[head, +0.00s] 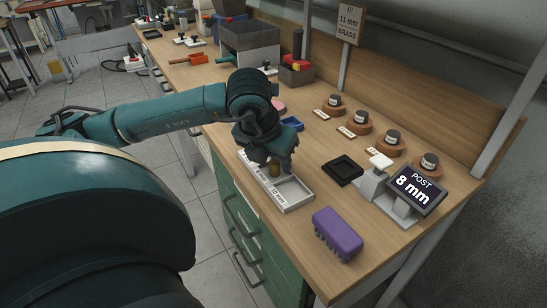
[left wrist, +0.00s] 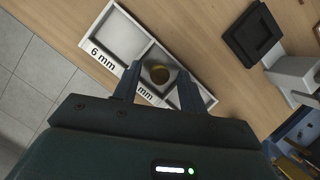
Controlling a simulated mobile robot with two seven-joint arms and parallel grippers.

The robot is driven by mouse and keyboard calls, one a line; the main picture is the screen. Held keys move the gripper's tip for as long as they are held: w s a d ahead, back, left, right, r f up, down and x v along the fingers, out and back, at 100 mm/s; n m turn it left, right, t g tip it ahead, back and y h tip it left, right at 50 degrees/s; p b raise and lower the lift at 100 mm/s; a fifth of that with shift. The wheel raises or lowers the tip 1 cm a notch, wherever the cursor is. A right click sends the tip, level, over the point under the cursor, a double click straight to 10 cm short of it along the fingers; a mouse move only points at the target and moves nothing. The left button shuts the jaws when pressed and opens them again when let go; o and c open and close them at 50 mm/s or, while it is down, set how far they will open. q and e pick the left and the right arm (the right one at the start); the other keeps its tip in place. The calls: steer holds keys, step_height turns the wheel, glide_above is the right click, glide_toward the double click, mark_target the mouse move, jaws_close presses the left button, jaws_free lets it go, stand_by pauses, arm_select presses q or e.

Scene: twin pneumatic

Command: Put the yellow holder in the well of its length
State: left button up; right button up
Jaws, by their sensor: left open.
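The yellow holder (left wrist: 160,74) shows as a round brass-coloured end between my left fingers in the left wrist view. It appears to stand in the middle well of the pale tray (left wrist: 97,33), whose end well is labelled 6 mm. The number on the middle well's label is partly hidden by a finger. In the head view the holder (head: 274,169) is under my left gripper (head: 270,162), at the tray (head: 292,207). My left gripper is open, pointing down, with a finger on either side of the holder. My right gripper is not in view.
A black square dish (head: 342,170) and a gauge (head: 415,190) reading "POST 8 mm" stand right of the tray. A purple brush-like block (head: 337,234) lies at the front. Several round brown stands (head: 360,123) line the back. A hanging sign (head: 349,22) reads "11 mm BRASS".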

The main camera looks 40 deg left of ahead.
arm_select(q)
steer(key=p+v, duration=0.1)
steer(key=v, duration=1)
steer(key=shift+s+r, duration=0.25)
steer(key=shift+r, duration=0.05)
steer(key=shift+d, duration=0.1)
